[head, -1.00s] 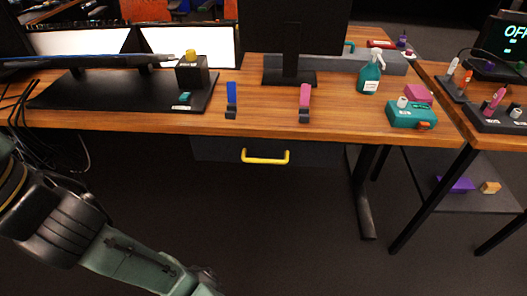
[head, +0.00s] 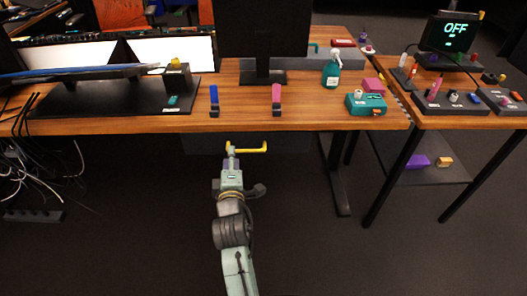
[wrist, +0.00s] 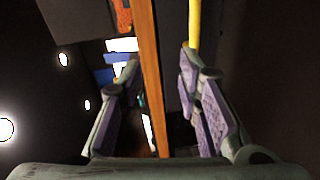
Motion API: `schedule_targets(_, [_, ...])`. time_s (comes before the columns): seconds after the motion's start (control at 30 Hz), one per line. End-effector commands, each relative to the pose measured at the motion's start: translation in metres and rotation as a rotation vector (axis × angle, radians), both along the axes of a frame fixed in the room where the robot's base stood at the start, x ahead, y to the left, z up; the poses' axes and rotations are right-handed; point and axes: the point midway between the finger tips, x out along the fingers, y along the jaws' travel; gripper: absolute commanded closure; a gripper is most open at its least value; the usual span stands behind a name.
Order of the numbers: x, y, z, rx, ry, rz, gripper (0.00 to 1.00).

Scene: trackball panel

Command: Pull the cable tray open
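The cable tray (head: 202,144) is a dark grey box under the front edge of the wooden desk. Its yellow bar handle (head: 250,149) sticks out at the front. My gripper (head: 231,153) is at the left end of the handle in the head view and hides part of it. In the wrist view my gripper (wrist: 160,62) is open, with purple pads apart and nothing held between them. The yellow handle (wrist: 194,25) shows there beyond the right finger's tip. I cannot tell whether that finger touches it.
The desk edge (head: 130,127) runs just above the tray. A desk leg (head: 336,180) stands to the right, and a side table with a lower shelf (head: 430,172) is beyond it. Loose cables (head: 40,160) hang at the left. The floor in front is clear.

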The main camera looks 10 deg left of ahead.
Motion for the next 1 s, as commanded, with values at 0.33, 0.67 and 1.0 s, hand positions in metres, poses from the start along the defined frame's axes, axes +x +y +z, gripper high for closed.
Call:
schedule_targets(0.33, [0.017, -0.021, -0.039, -0.140, 0.054, -0.045, 0.69])
schedule_targets(0.67, [0.075, -0.004, -0.051, -0.136, 0.053, -0.042, 0.69])
schedule_targets(1.0, [0.099, 0.003, -0.058, -0.135, 0.055, -0.041, 0.69])
